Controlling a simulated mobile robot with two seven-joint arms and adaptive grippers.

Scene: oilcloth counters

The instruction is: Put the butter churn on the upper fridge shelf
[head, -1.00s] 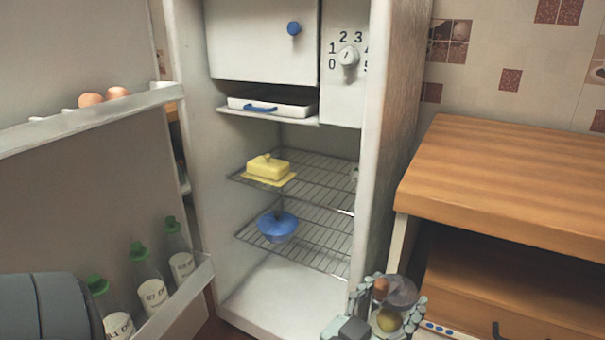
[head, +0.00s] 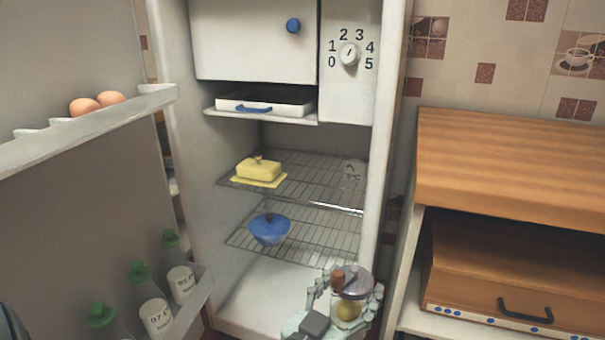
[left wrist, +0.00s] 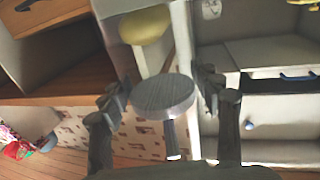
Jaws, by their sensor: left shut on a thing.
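The butter churn (head: 346,306) is a small clear jar with a grey round lid, a brown knob and something yellow inside. My left gripper (head: 346,296) is shut around it at the bottom of the head view, in front of the fridge and below the shelves. In the left wrist view the churn's grey lid (left wrist: 165,96) shows between the fingers of the gripper (left wrist: 166,92). The upper fridge shelf (head: 308,180) is a wire rack bearing a yellow butter dish (head: 258,170) at its left. My right gripper is not in view.
The open fridge door (head: 75,210) at left carries eggs (head: 97,103) and green-capped bottles (head: 155,315). A wooden counter (head: 510,165) stands at right. The upper shelf's middle is bare; a faint grey shape (head: 353,172) shows at its right.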

